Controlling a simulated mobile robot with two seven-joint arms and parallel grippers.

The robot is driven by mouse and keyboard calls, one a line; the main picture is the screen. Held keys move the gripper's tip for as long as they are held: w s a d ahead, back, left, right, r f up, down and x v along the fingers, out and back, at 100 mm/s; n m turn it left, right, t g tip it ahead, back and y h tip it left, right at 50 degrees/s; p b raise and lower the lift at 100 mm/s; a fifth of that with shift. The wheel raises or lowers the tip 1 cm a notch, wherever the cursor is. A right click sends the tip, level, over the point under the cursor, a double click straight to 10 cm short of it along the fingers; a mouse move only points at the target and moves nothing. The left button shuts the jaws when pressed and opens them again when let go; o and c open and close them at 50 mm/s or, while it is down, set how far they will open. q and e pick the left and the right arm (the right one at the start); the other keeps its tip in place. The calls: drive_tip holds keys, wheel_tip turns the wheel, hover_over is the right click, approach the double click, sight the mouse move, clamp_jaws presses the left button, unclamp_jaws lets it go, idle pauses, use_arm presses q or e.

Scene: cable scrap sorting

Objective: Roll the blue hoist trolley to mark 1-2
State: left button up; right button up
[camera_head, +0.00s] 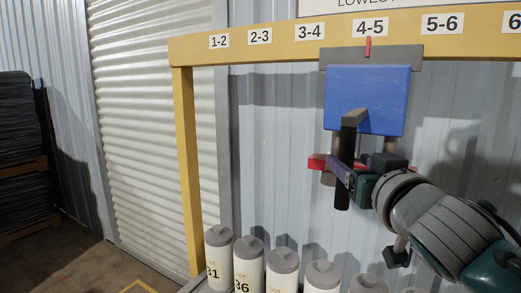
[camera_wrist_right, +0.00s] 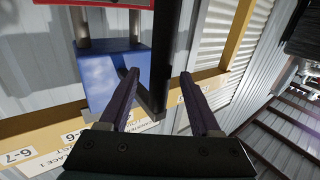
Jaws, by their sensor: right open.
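The blue hoist trolley (camera_head: 366,92) hangs from the yellow beam (camera_head: 270,41), its red pointer (camera_head: 367,48) at the 4-5 label (camera_head: 370,27). A dark handle (camera_head: 348,140) juts from its front and hangs down. My right gripper (camera_head: 345,174) is at the handle's lower part. In the right wrist view, the jaws (camera_wrist_right: 159,74) are open, with the dark handle (camera_wrist_right: 168,50) showing between the fingers and the blue body (camera_wrist_right: 112,75) beside it. Contact cannot be told. The 1-2 label (camera_head: 219,41) is at the beam's left end. My left gripper is out of view.
A red part (camera_head: 317,162) shows below the trolley, partly hidden by my gripper. Several grey-capped white canisters (camera_head: 248,262) stand in a row below. The beam left of the trolley is clear up to the yellow post (camera_head: 187,160). Dark stacks (camera_head: 18,130) stand far left.

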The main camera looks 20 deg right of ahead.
drive_tip(key=shift+x, duration=2.9)
clamp_jaws()
